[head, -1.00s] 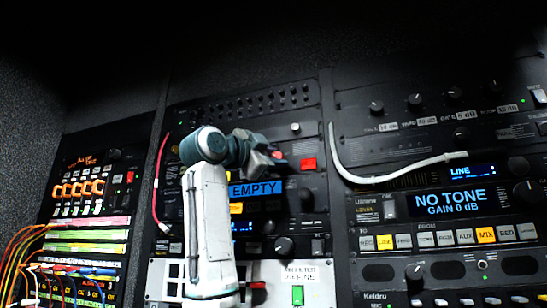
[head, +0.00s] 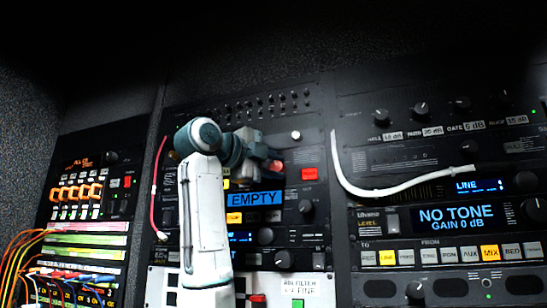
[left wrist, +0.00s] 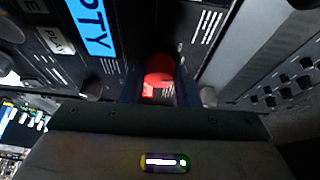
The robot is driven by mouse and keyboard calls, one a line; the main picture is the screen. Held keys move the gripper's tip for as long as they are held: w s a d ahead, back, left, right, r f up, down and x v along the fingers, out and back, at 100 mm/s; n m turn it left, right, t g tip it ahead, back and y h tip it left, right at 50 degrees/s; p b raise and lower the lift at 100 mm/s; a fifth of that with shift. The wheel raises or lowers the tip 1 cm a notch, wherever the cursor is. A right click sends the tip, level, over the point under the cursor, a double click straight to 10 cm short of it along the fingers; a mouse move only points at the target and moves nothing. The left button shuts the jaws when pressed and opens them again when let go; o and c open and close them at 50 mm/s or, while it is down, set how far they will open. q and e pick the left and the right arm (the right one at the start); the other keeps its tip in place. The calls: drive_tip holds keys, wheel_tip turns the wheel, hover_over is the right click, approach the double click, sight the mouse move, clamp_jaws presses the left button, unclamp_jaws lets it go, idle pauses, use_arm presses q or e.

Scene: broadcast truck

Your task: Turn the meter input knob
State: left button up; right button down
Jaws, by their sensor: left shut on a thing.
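My left gripper (head: 268,162) is up against the rack panel, just above the blue EMPTY display (head: 255,199). In the left wrist view, its fingers (left wrist: 159,88) are shut around a round red knob-like part (left wrist: 159,68) on the dark panel. The red part also shows at the fingertips in the head view (head: 276,165). The gripper hides the panel around it. I cannot read a label that marks the meter input knob. My right gripper is not in view.
A red square button (head: 309,173) and a dark knob (head: 306,207) sit to the right of the gripper. A white cable (head: 385,190) hangs across the right-hand rack, above the NO TONE display (head: 455,217). A red cable (head: 155,190) hangs on the left.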

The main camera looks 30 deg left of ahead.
use_arm(q)
drive_tip(key=shift+m+g+p, duration=0.5)
drive_tip(key=shift+m+p, duration=0.25)
drive_tip(key=shift+m, duration=0.15)
drive_tip(key=o, duration=1)
drive_tip(key=shift+c, duration=0.2)
